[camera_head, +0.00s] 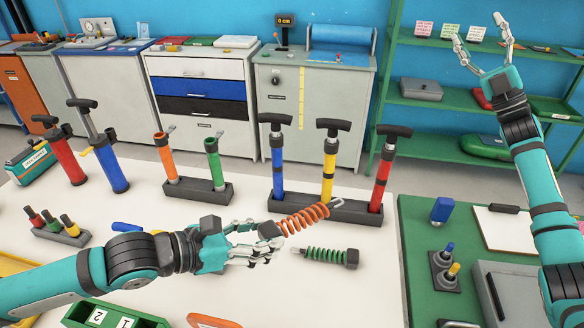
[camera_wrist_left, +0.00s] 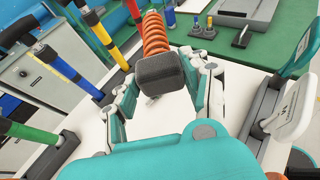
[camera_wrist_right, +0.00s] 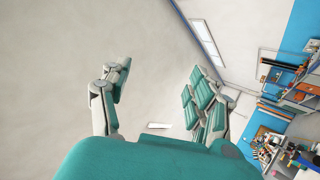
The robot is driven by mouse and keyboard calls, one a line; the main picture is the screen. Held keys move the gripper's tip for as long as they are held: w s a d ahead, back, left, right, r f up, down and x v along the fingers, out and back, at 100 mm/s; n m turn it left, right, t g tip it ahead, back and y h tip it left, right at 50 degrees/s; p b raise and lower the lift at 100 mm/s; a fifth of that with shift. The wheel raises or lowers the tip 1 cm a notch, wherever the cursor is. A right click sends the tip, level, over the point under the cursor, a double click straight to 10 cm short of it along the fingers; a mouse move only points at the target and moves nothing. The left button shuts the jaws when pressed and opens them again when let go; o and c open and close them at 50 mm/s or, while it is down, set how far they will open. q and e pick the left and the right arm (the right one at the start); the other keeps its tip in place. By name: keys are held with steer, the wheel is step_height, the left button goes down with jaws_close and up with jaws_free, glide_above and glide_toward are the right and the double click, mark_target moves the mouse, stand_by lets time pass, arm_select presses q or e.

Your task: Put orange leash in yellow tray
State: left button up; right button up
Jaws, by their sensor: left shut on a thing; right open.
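The orange leash (camera_head: 303,218) is a coil with a dark grey block at its left end. My left gripper (camera_head: 264,240) is shut on that block and holds the leash above the white table. In the left wrist view, the orange coil (camera_wrist_left: 155,34) rises beyond the dark block between the fingers. A yellow edge, perhaps the yellow tray (camera_head: 14,264), shows at the left edge of the head view, mostly hidden by my left arm and cut off by the frame. My right gripper (camera_head: 482,34) is open, empty and raised high at the right.
A green coil (camera_head: 325,255) lies on the table close to my left gripper. Several hand pumps stand in dark holders behind, including a yellow one (camera_head: 328,168). A green box with numbered labels (camera_head: 112,316) is at the front. A green mat (camera_head: 412,225) lies right.

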steer(key=s+a+r+n+g+y, duration=0.1)
steer(key=a+r+n+g+y, duration=0.3)
steer(key=a+n+g+y, duration=0.5)
steer(key=n+g+h, duration=1.4)
steer(key=n+h, duration=1)
steer(key=n, duration=0.6)
glide_above(292, 218)
step_height(292, 218, down, 21)
step_height(292, 218, down, 12)
steer(key=shift+c, duration=0.4)
